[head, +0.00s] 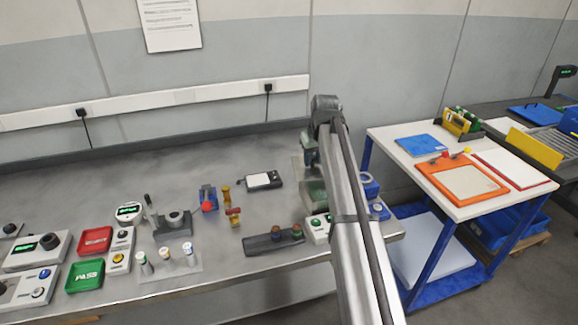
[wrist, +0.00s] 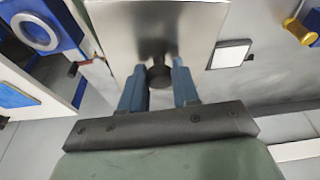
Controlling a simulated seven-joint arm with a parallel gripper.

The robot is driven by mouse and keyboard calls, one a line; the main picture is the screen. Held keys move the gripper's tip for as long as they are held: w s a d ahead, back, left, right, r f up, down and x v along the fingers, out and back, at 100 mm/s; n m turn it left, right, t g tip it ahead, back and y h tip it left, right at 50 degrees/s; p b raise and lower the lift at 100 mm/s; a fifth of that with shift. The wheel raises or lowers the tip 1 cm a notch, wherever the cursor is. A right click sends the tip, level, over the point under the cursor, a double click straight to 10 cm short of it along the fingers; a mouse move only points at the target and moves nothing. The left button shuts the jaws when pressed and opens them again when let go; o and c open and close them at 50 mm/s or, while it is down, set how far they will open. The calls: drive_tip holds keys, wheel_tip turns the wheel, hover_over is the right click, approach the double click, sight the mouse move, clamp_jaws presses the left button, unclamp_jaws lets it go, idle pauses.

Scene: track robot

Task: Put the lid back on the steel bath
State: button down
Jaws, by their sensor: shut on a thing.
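In the wrist view, the blue fingers of my gripper (wrist: 158,78) are closed on the dark round knob (wrist: 159,74) of a shiny steel lid (wrist: 113,55). The lid is a flat, square-edged plate beyond the fingertips and fills the upper middle of that view. The steel bath cannot be made out: the lid and hand cover what is beneath in the wrist view, and my arm covers much of that spot in the head view. I cannot tell whether the lid touches anything below it.
A black device with a white face (head: 262,180) lies left of my arm. Blue items (head: 368,186) stand right of the arm at the bench end. A white-topped cart (head: 410,158) stands beyond.

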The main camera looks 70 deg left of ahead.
drive_tip(key=w, duration=0.2)
drive_tip(key=w+r, duration=0.1)
drive_tip(key=w, duration=0.2)
drive_tip(key=shift+w+r, duration=0.25)
drive_tip(key=shift+w, duration=0.1)
drive_tip(key=n, duration=0.2)
drive_tip(key=n+g, duration=0.1)
drive_tip(key=r+n, duration=0.1)
drive_tip(key=n, duration=0.1)
drive_tip(key=shift+w+d+n, duration=0.1)
drive_tip(key=shift+d+n, duration=0.15)
drive_tip(key=shift+n, duration=0.05)
drive_tip(key=n, duration=0.2)
drive_tip(key=n+g+h, duration=0.1)
drive_tip(key=n, duration=0.1)
drive_tip(key=shift+s+d, duration=0.3)
drive_tip(key=shift+s, duration=0.1)
drive_tip(key=n, duration=0.2)
drive_tip(key=d+n+h, duration=0.1)
drive_tip(key=n, duration=0.1)
drive_tip(key=s+n+g, duration=0.1)
drive_tip(key=n, duration=0.1)
drive_tip(key=shift+d+r+h, duration=0.2)
drive_tip(key=shift+d+h, duration=0.1)
drive_tip(key=n, duration=0.2)
drive_tip(key=n+h, duration=0.1)
drive_tip(key=n, duration=0.1)
drive_tip(key=shift+s+d, duration=0.1)
drive_tip(key=shift+d, duration=0.25)
drive_tip(key=shift+f, duration=0.2)
